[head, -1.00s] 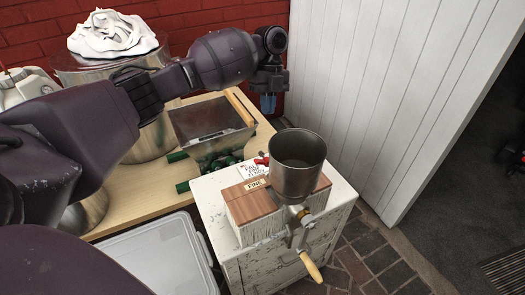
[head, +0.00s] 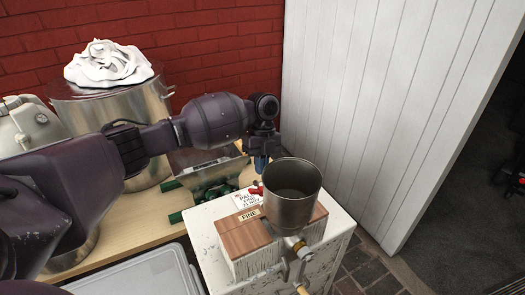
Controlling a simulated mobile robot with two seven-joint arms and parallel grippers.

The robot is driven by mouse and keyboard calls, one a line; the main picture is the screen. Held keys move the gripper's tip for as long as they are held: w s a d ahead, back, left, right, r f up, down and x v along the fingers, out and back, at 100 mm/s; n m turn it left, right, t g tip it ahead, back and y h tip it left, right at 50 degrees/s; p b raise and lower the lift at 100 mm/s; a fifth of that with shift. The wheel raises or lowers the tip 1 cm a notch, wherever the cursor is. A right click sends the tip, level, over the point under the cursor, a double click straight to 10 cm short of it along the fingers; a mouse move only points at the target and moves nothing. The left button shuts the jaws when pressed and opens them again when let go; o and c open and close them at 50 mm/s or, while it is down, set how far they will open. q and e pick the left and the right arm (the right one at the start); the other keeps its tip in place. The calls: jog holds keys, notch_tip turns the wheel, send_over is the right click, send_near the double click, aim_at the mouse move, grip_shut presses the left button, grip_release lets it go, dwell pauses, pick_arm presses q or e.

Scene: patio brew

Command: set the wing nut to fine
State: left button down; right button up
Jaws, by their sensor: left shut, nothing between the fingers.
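The grain mill has a metal hopper (head: 292,200) over a wooden block (head: 246,238) on a worn white cabinet (head: 207,232). A tag reading FINE (head: 250,214) lies on the block, left of the hopper. A small red part (head: 255,188) shows behind the hopper's left side; I cannot tell whether it is the wing nut. A brass-coloured fitting (head: 295,243) sits at the mill's front, above the crank. My left gripper (head: 261,165) points down with blue fingertips, shut and empty, just behind the hopper's left rim and near the red part. Contact is not clear.
A steel pot (head: 118,120) with a crumpled white cloth (head: 110,63) stands on the wooden table (head: 125,220) at left. A pale lidded bin (head: 140,275) is at front left. A white panel door (head: 365,110) stands at right.

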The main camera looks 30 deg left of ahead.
aim_at(254, 192)
pick_arm(q)
jog(key=shift+s+a+f, duration=0.15)
jog(key=shift+s+f, duration=0.2)
jog(key=shift+f, duration=0.4)
jog(key=shift+s+a+f, duration=0.15)
jog(key=shift+s+f, duration=0.2)
jog(key=shift+f, duration=0.45)
jog(key=shift+s+a+f, duration=0.15)
jog(key=shift+s+f, duration=0.2)
jog(key=shift+f, duration=0.4)
jog(key=shift+s, duration=0.1)
